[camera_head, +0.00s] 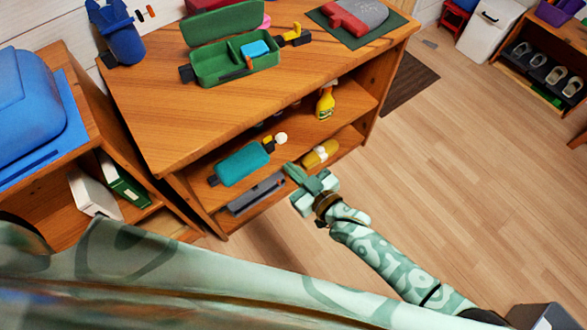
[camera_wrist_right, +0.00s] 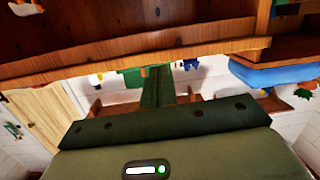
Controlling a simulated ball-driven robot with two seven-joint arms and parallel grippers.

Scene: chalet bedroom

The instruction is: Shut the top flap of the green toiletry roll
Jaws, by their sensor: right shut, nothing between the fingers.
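The green toiletry roll (camera_head: 205,72) sits open, box-like, on the wooden cabinet top. Its top flap (camera_head: 222,28) stands raised along the back edge. A blue block (camera_head: 255,48) and a small orange item (camera_head: 250,63) show in the tray. My right gripper (camera_head: 290,170) is shut and empty, out in front of the cabinet's lower shelves, well below and apart from the roll. Its closed fingers also show in the right wrist view (camera_wrist_right: 157,88), under the wooden edge (camera_wrist_right: 150,60). My left gripper is not in view.
The cabinet top (camera_head: 165,110) is clear in front of the roll. A blue mug-like item (camera_head: 122,42) and a dark mat (camera_head: 378,35) flank it. The shelves hold a teal item (camera_head: 242,166) and a yellow spray bottle (camera_head: 325,104). Open floor (camera_head: 450,160) lies right.

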